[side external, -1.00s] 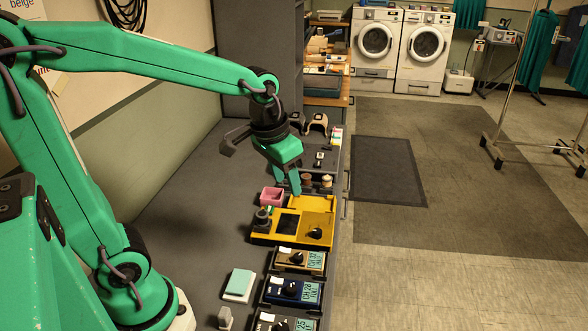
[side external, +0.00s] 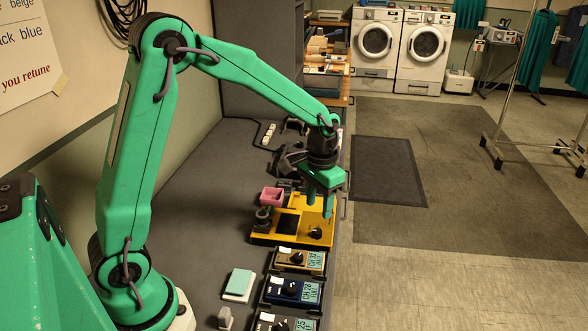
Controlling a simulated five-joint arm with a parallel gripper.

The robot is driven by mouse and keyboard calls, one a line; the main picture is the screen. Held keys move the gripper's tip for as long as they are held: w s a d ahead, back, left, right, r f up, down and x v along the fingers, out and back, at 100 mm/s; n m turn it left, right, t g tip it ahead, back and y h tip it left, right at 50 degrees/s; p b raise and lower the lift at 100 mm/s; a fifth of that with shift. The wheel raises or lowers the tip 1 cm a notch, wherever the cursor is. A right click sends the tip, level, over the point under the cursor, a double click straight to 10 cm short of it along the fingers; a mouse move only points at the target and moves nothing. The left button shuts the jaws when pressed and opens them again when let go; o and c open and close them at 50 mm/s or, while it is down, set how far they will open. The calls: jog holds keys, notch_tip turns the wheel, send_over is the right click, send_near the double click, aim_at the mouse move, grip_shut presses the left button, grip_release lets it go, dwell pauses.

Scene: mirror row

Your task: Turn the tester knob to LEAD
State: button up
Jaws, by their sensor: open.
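The yellow unit (side external: 262,238), which looks like the tester, lies on the grey bench near its right edge. A black round knob (side external: 315,232) sits on its front right part. The knob's pointer and any LEAD mark are too small to read. My gripper (side external: 318,207) is open and points down above the unit's right part, over and slightly behind the knob. Its fingers look apart from the knob, and nothing shows between them. The gripper hides the unit's back right corner.
Several radio-like units with displays, including a brown one (side external: 290,259) and a blue one (side external: 284,290), stand in front of the yellow unit. A pink box (side external: 272,197) stands behind it at the left. The bench's left middle is clear.

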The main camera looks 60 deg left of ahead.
aim_at(317, 231)
jog(key=shift+f, duration=0.15)
jog(key=shift+f, duration=3.75)
grip_shut()
